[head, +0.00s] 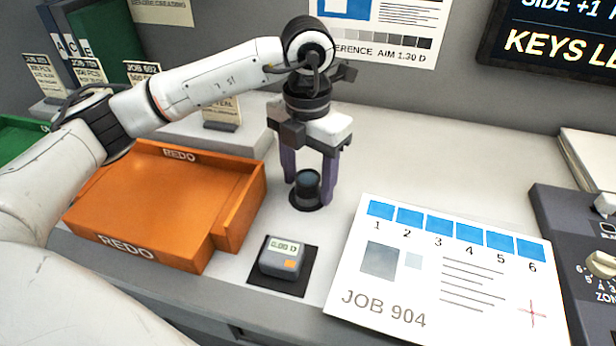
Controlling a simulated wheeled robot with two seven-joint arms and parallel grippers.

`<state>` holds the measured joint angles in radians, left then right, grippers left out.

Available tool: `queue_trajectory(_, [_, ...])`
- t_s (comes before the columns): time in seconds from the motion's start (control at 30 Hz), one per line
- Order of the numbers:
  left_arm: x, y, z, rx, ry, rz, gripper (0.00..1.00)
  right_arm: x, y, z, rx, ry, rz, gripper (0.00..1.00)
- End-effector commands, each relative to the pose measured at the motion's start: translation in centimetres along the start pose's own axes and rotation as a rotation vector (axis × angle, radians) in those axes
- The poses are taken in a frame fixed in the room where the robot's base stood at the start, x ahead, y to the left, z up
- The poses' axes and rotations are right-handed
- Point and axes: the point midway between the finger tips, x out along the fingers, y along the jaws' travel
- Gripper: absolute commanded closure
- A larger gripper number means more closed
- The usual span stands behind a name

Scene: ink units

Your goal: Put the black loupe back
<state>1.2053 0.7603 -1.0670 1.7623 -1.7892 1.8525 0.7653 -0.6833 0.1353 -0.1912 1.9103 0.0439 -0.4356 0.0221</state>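The black loupe (306,184) is a small dark cylinder with a glassy bluish top. It stands upright on a round dark spot (308,206) on the counter, between the orange tray and the printed sheet. My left gripper (309,192) points straight down over it, with one purple finger on each side of the loupe. The fingers look spread about as wide as the loupe or a little wider; whether they touch it is hard to see. My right gripper is not in view.
An orange REDO tray (222,240) lies left. A small meter (282,257) sits on a black pad in front. The JOB 904 sheet (400,290) lies right, beside a dark control console (570,235). The counter behind the sheet (440,150) is clear.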

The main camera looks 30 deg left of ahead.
Motion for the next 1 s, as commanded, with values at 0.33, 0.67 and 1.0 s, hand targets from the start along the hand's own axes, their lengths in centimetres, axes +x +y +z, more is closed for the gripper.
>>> queue_trajectory(0.33, [-1.2, 0.0, 0.1, 0.001, -0.002, 0.000, 0.44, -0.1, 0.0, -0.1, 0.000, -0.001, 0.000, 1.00])
queue_trajectory(0.67, [-8.3, 0.0, 0.1, 0.000, -0.006, 0.000, 0.44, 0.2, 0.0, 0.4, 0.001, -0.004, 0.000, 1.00])
queue_trajectory(1.0, [-12.2, 0.0, 0.0, 0.000, 0.000, 0.001, 0.44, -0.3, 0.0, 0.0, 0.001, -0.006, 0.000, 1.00])
